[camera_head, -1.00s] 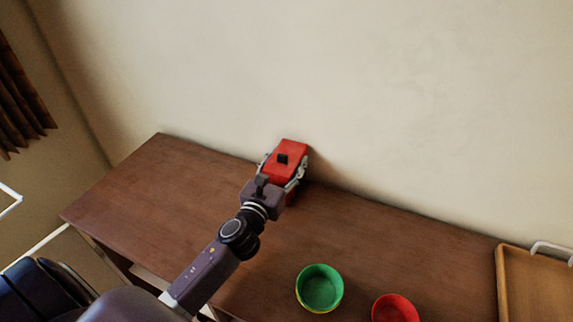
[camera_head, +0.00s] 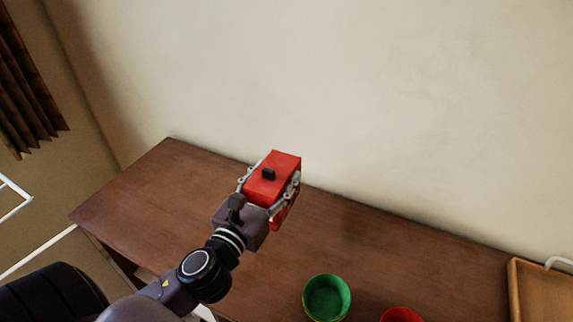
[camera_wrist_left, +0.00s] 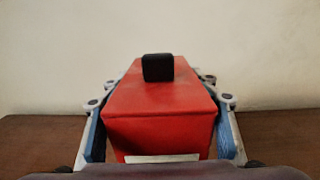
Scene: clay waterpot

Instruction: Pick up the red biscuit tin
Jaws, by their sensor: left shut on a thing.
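The red biscuit tin (camera_head: 273,179) is a red box with a small black knob on its lid. My left gripper (camera_head: 269,183) is shut on it, with one finger along each side. In the head view the tin looks raised above the brown table, near the wall. In the left wrist view the tin (camera_wrist_left: 160,105) fills the middle between the two fingers, and a pale label shows low on its near face. The tin's underside is hidden. My right gripper is not in view.
The brown wooden table (camera_head: 180,195) runs along a pale wall (camera_head: 330,80). A green bowl (camera_head: 327,298) and a red bowl (camera_head: 401,315) stand at the front. A wooden tray (camera_head: 540,290) with a white handle is at the right. The table's left part is clear.

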